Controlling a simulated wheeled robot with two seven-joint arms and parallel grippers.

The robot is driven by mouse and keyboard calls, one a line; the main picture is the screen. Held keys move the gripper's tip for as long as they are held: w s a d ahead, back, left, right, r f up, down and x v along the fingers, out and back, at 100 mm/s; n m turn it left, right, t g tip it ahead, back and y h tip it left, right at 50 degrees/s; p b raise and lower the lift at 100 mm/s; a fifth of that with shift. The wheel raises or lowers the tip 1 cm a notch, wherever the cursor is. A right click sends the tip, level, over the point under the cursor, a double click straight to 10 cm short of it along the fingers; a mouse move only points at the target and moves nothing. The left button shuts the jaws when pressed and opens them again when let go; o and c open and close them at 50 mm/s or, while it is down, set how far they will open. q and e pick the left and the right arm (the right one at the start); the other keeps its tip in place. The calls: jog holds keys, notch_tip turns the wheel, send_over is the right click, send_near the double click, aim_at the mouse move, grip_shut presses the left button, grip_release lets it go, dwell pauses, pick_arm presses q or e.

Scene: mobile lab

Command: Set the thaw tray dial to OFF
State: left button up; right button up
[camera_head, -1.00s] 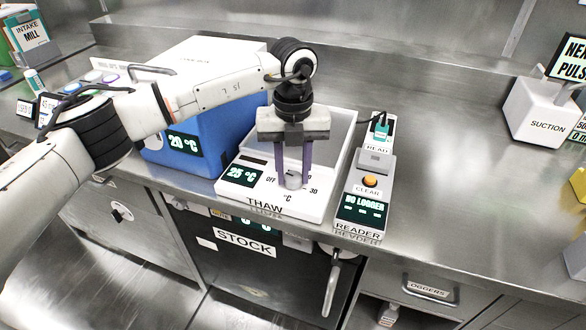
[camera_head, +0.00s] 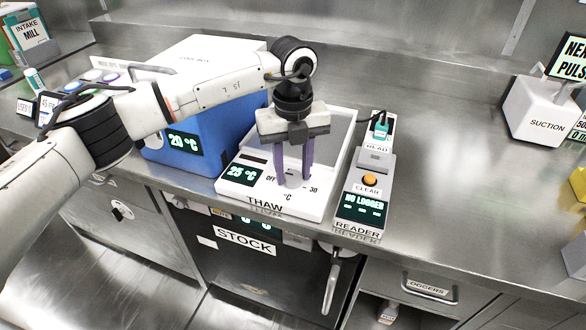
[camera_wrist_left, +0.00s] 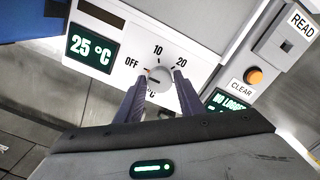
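The thaw tray (camera_head: 270,205) is a white unit on the counter with a dial and a display reading 25 °C. In the left wrist view, the round pale dial (camera_wrist_left: 161,76) has OFF on its left and 10 and 20 above. A small dark reddish mark shows at the dial's left edge, on the OFF side, partly hidden by a finger. My left gripper (camera_head: 294,180) points down over the dial, one finger on each side. The fingers look closed against the dial's sides in the wrist view (camera_wrist_left: 161,72). My right gripper is not in view.
A blue cool box (camera_head: 212,118) reading 20 °C stands left of the tray. The reader (camera_head: 365,190), with an orange CLEAR button (camera_head: 370,180), stands close on the right. A stock cabinet (camera_head: 262,272) is below. The counter further right is clear up to the suction unit (camera_head: 540,112).

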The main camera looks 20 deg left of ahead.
aim_at(293, 175)
pick_arm(q)
jog(key=shift+o, duration=1.3)
notch_tip(293, 175, up, 10)
jog(key=shift+r, duration=0.15)
